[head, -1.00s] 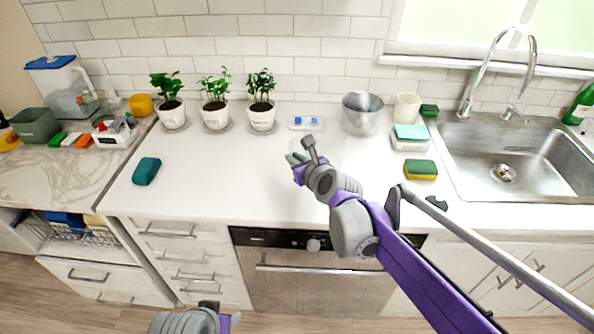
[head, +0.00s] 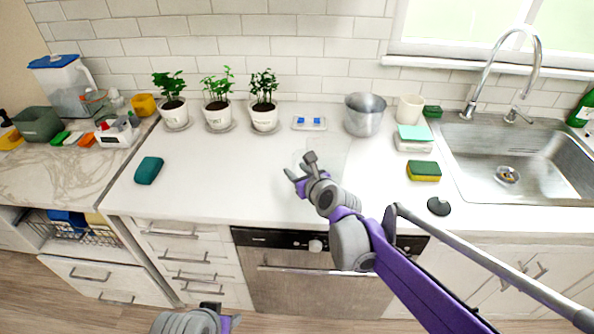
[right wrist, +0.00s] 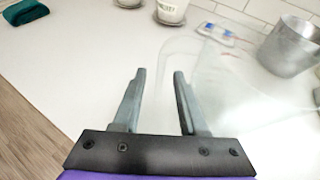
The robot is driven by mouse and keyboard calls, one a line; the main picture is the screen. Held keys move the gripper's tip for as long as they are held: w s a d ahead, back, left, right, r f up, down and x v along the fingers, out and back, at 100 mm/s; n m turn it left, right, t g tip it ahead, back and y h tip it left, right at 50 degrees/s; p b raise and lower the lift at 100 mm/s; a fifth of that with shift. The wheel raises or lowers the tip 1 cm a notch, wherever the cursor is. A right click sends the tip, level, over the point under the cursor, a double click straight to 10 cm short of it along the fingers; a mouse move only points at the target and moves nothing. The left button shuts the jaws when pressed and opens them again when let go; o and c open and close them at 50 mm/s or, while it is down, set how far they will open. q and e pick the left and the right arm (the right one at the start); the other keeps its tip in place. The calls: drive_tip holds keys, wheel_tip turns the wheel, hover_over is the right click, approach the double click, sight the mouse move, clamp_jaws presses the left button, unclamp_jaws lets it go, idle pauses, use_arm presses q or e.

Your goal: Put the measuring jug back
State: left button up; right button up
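A clear, see-through vessel, apparently the measuring jug (right wrist: 245,88), stands on the white counter just beyond and to the right of my right gripper in the right wrist view. In the head view it is only a faint outline (head: 335,153) behind the gripper, hard to make out. My right gripper (right wrist: 160,72) is open and empty, its two fingers apart on the near left side of the jug, by what looks like its handle. It also shows in the head view (head: 298,170). A grey and purple part of my left arm shows at the bottom; its fingers do not.
Three potted plants (head: 218,105), a small tray with blue items (head: 309,123) and a metal pot (head: 364,115) stand along the back. Sponges (head: 424,171) lie left of the sink (head: 500,185). A blue-lidded container (head: 65,88) stands far left. The counter's left middle is mostly clear.

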drive_tip(key=shift+s+r, duration=0.2)
drive_tip(key=shift+r, duration=0.05)
drive_tip(key=v, duration=1.1)
drive_tip(key=shift+s+d, duration=0.2)
drive_tip(key=shift+s, duration=0.1)
drive_tip(key=s+d+f+n+g+h, duration=0.2)
drive_tip(key=s+d+f+n, duration=0.3)
drive_tip(key=s+n, duration=0.3)
drive_tip(key=s+d+f+n+g+h, duration=0.2)
drive_tip(key=s+d+f+n, duration=0.3)
drive_tip(key=s+n, duration=0.3)
drive_tip(key=s+d+f+n+g+h, duration=0.2)
drive_tip(key=s+d+f+n, duration=0.3)
drive_tip(key=n, duration=0.9)
drive_tip(key=s+d, duration=0.1)
drive_tip(key=s, duration=0.2)
drive_tip(key=shift+s+d+f+g, duration=0.3)
drive_tip(key=shift+d, duration=0.1)
